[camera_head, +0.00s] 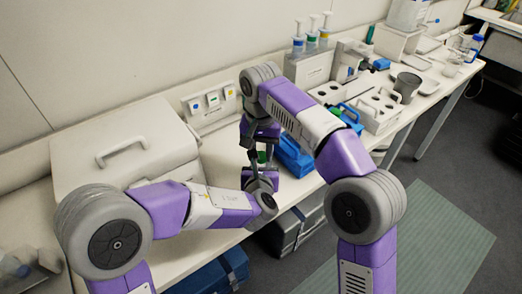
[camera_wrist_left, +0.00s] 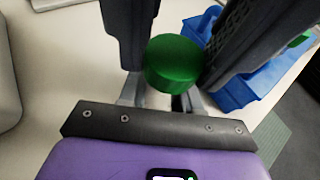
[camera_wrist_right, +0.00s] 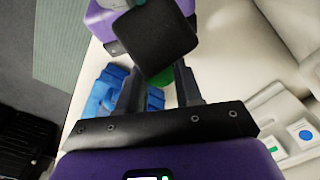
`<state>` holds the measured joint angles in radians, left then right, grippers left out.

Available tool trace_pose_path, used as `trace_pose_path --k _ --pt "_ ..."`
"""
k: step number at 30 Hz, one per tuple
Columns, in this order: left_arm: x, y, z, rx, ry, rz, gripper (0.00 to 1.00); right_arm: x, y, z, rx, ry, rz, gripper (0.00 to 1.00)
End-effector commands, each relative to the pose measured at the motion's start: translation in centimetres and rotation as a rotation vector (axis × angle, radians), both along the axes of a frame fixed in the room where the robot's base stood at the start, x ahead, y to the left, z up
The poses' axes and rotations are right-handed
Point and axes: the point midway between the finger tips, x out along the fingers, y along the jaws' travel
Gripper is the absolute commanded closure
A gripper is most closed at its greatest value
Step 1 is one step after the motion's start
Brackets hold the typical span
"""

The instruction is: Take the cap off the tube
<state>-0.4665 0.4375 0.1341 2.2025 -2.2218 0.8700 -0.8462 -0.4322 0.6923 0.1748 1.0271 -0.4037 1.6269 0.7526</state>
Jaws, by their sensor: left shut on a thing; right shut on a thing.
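A round green cap (camera_wrist_left: 173,62) is large in the left wrist view, with dark fingers on either side of it. It shows small in the head view (camera_head: 262,157) and partly hidden in the right wrist view (camera_wrist_right: 155,98). The tube itself is hidden by the fingers and cap. The two grippers are close together above the bench.
A blue rack (camera_head: 293,155) stands just right of the grippers. A large white lidded box (camera_head: 125,145) is at the left, and a panel with coloured labels (camera_head: 210,103) is behind. White holders and a grey cup (camera_head: 407,85) stand further right.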

Motion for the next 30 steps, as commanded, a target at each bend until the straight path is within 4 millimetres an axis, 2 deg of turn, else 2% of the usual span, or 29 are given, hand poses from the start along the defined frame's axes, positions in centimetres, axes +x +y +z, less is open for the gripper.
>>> trace_pose_path --k 5,12,16,26,27,30 --pt "0.0 0.02 0.0 0.0 0.0 0.0 1.0 0.0 0.0 0.0 0.0 0.0 0.056 1.0" --pt "0.01 0.01 0.0 0.0 0.0 0.0 1.0 -0.01 0.0 0.03 0.001 0.001 0.409 1.0" --pt "0.01 0.02 0.0 0.0 0.0 0.0 1.0 -0.01 0.0 0.04 0.0 0.001 0.545 1.0" --pt "0.01 0.02 0.0 0.0 0.0 0.001 1.0 0.0 -0.02 0.04 0.0 0.0 0.589 1.0" --pt "0.01 0.02 0.0 0.0 0.0 0.001 1.0 0.0 -0.02 0.04 0.0 0.0 0.588 0.64" --pt "0.01 0.02 0.0 0.0 0.0 0.001 1.0 0.0 -0.01 0.04 0.0 0.0 0.588 0.48"
